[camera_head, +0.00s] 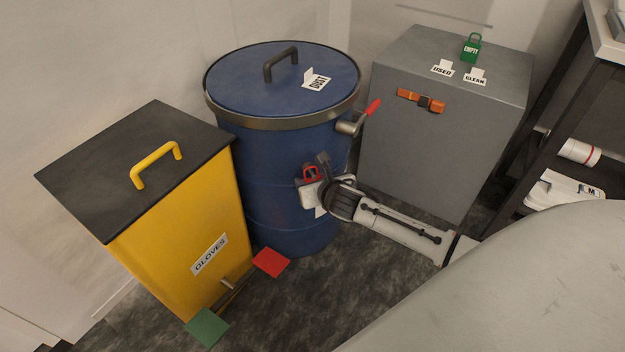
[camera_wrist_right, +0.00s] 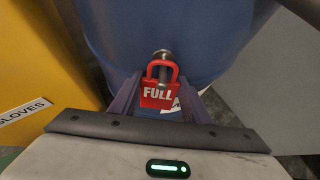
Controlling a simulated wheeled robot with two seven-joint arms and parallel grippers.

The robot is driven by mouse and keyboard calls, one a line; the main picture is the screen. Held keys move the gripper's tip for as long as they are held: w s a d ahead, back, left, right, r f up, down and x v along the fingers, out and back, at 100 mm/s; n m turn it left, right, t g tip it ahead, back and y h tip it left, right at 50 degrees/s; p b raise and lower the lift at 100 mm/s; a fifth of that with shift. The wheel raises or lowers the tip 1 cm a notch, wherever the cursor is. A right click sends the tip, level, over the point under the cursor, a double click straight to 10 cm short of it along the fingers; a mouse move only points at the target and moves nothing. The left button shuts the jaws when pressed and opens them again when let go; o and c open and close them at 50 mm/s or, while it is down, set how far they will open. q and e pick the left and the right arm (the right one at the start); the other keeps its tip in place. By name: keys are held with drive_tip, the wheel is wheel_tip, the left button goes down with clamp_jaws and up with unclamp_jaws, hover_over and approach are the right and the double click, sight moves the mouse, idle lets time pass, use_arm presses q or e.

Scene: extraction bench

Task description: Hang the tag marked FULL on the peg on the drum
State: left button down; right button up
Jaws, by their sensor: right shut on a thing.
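The red tag marked FULL (camera_wrist_right: 157,96) is between the fingers of my right gripper (camera_head: 316,186), which is shut on it. The tag also shows as a small red shape in the head view (camera_head: 310,173). It is upright in front of the blue drum (camera_head: 262,185). In the right wrist view a metal peg (camera_wrist_right: 162,57) on the drum shows at the tag's loop, its head overlapping the loop's top. I cannot tell whether the loop is around the peg or only in line with it. My left gripper is not in view.
A yellow GLOVES bin (camera_head: 185,235) stands left of the drum, with red (camera_head: 271,262) and green (camera_head: 207,328) pedals in front. A grey cabinet (camera_head: 425,140) stands right, bearing a green EMPTY tag (camera_head: 471,47). The drum's red-handled clamp (camera_head: 365,116) is above my right gripper.

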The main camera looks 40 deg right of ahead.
idle(0.3)
drive_tip(key=o, duration=1.2)
drive_tip(key=shift+s, duration=0.1)
